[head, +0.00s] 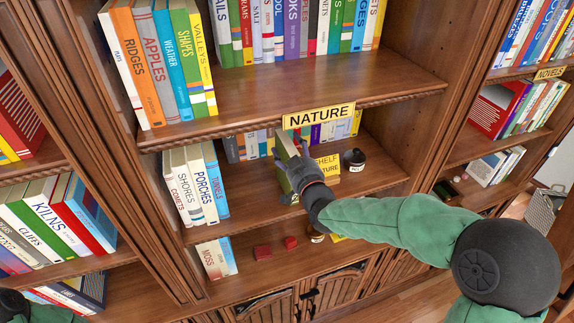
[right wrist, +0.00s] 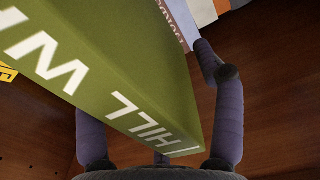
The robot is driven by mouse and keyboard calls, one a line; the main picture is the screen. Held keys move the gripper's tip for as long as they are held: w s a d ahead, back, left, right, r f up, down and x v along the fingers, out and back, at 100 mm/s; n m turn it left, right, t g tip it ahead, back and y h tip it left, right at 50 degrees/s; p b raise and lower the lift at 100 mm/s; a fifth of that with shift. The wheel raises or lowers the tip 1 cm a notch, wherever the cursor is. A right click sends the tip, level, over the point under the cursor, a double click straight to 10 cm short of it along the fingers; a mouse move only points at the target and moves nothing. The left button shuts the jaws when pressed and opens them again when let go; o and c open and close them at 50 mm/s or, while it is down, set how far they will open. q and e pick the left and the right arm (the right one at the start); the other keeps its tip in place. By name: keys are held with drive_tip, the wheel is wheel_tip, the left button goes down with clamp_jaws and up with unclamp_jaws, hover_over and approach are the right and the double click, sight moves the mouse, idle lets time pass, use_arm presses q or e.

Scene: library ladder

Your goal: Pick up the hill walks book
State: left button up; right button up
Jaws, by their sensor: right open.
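The hill walks book (head: 286,147) is green and stands on the shelf under the NATURE sign. In the right wrist view its green spine (right wrist: 155,95) fills the middle, with white letters reading "HILL W". My right gripper (head: 294,170) is at the book in the head view and hides its lower part. In the right wrist view the gripper (right wrist: 158,110) is open, with purple-grey fingers on both sides of the spine. I cannot tell whether they touch it. My left gripper is not in view.
Several books, including PORCHES (head: 201,185), stand to the left. The shelf above with the NATURE sign (head: 318,115) overhangs.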

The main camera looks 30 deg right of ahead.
drive_tip(key=shift+w, duration=0.5)
drive_tip(key=shift+d, duration=0.1)
clamp_jaws()
drive_tip(key=shift+r, duration=0.1)
drive_tip(key=shift+r, duration=0.1)
